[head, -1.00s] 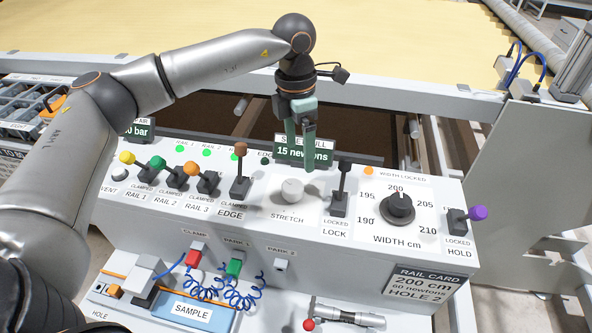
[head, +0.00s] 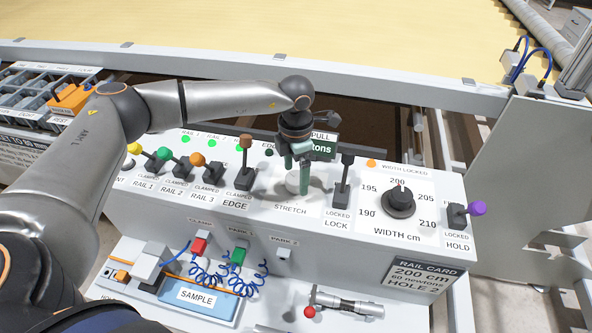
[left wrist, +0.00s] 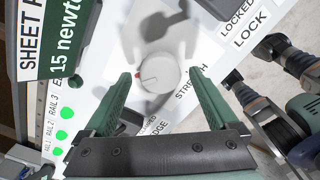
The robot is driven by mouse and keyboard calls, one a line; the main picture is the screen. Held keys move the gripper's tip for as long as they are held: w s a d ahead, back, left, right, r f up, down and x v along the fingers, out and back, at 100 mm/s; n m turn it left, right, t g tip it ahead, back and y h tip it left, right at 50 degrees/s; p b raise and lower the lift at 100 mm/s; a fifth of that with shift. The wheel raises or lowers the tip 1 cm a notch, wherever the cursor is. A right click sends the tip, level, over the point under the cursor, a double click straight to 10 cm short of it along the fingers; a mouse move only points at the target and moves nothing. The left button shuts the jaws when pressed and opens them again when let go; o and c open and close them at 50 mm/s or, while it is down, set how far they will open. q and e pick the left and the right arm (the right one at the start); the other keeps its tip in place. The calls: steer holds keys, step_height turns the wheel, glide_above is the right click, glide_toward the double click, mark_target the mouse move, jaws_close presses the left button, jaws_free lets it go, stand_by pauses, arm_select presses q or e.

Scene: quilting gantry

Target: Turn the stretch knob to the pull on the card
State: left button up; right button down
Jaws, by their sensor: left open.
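The white round stretch knob (head: 292,184) stands on the panel above the label STRETCH. My left gripper (head: 297,178) is over it, pointing down, open and empty. In the left wrist view the knob (left wrist: 160,73) lies just ahead, between the lines of the two green fingers, with clear gaps on both sides. A small red mark shows at its left edge. The rail card (head: 422,274) reads 200 cm, 60 newtons, HOLE 2. The pull display (head: 323,147) is partly hidden by my gripper; in the left wrist view it (left wrist: 66,40) reads 15 newtons, its end cut off.
The brown-topped edge lever (head: 245,165) stands left of the knob and the black lock lever (head: 343,180) right of it, both close. The width dial (head: 399,201) is further right. A shelf below holds the sample (head: 198,297) and coiled blue hoses.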

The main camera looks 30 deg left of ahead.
arm_select(q)
steer(key=c, duration=1.4)
steer(key=shift+o, duration=0.2)
